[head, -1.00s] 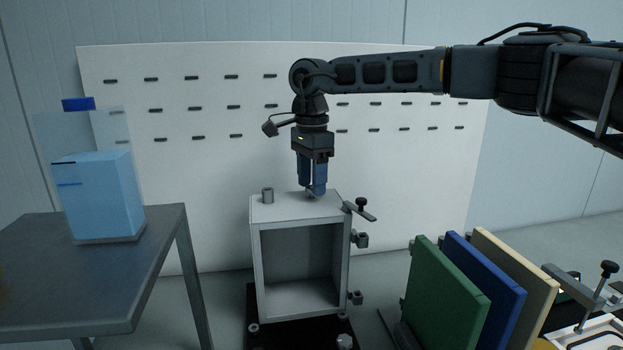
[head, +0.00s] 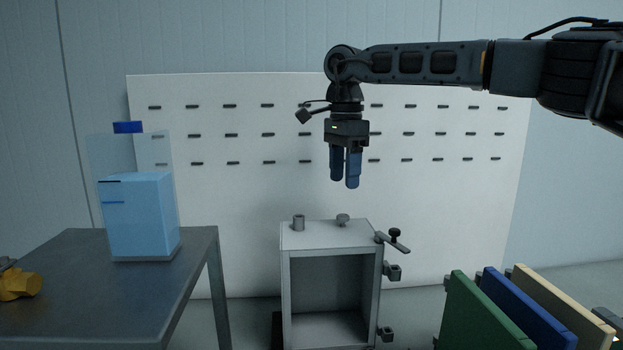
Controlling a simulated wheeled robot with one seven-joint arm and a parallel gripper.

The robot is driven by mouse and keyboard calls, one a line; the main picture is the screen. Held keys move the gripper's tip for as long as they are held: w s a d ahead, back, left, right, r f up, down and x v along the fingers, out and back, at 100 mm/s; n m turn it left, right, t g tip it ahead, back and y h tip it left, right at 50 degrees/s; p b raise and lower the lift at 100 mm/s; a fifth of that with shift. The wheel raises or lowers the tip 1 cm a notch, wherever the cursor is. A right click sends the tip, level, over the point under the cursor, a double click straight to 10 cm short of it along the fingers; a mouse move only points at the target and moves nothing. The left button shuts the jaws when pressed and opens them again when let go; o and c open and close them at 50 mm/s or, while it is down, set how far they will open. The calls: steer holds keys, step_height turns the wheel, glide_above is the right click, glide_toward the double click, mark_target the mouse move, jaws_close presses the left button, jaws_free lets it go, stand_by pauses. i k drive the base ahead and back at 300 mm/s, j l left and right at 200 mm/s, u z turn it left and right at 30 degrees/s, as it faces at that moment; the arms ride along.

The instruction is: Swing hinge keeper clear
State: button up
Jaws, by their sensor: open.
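My gripper (head: 345,183) points straight down, open and empty, in the air above the grey box fixture (head: 287,295). A flat keeper bar (head: 400,245) with a black knob (head: 395,233) sits at the top right edge of the box and sticks out past its right side. My gripper is above and to the left of it, apart from it. Two hinge blocks, one upper (head: 393,272) and one lower (head: 386,334), are on the box's right side. The box's front is open.
At left, a table (head: 70,290) bears a clear blue container (head: 140,215) and a brass-coloured part (head: 20,284). Green (head: 475,315), blue (head: 530,310) and cream (head: 565,310) panels stand at lower right. A slotted white board (head: 450,200) is behind.

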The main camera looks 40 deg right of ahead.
mark_target(395, 232)
steer(key=k, duration=1)
